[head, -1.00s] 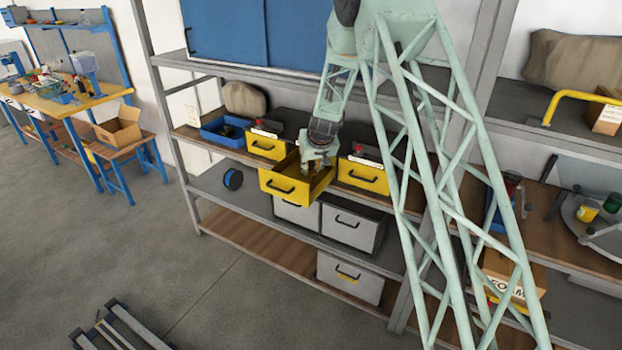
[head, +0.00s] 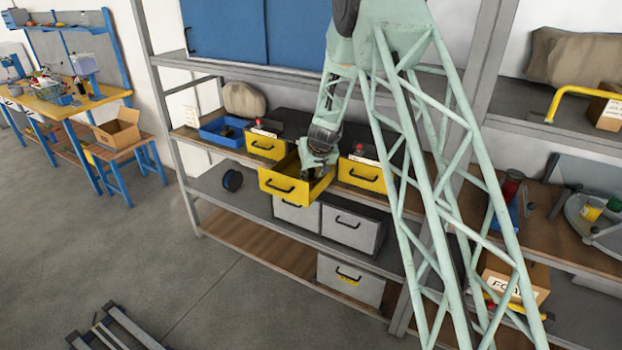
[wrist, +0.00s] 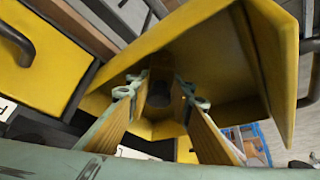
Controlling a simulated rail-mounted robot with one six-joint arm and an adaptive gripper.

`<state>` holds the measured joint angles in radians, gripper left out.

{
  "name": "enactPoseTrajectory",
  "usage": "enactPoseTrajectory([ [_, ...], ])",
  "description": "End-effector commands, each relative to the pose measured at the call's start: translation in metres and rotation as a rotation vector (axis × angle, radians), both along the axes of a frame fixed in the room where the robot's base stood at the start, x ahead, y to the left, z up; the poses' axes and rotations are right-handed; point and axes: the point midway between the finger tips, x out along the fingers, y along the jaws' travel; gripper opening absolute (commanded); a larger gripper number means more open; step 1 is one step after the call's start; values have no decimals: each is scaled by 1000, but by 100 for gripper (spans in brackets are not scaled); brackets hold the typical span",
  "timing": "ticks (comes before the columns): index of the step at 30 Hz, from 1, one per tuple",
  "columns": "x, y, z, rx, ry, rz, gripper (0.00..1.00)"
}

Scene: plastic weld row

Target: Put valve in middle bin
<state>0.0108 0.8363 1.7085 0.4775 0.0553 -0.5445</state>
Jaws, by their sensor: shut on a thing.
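The middle yellow bin (head: 284,186) is pulled out from the shelf, between the left yellow bin (head: 264,145) and the right yellow bin (head: 360,174). My gripper (head: 317,184) is at the middle bin's open top, pointing down into it. In the wrist view, its two fingers (wrist: 159,92) reach in between the yellow walls of the bin (wrist: 200,42). A small dark thing, likely the valve (wrist: 160,88), shows between the fingertips. Its shape is hard to make out, and the bin's front hides most of it in the head view.
A blue tray (head: 224,132) stands left of the yellow bins. Small red-topped things sit at the left and right bins. Grey bins (head: 354,226) stand on the shelf below. Shelf uprights and the blue cabinet door (head: 228,32) bound the space.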

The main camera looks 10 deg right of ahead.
Motion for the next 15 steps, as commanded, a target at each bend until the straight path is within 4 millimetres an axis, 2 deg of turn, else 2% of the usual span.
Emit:
enactPoseTrajectory([
  [14, 0, 0, -2, 0, -1, 0, 5],
  [15, 0, 0, -2, 0, 0, 0, 24],
])
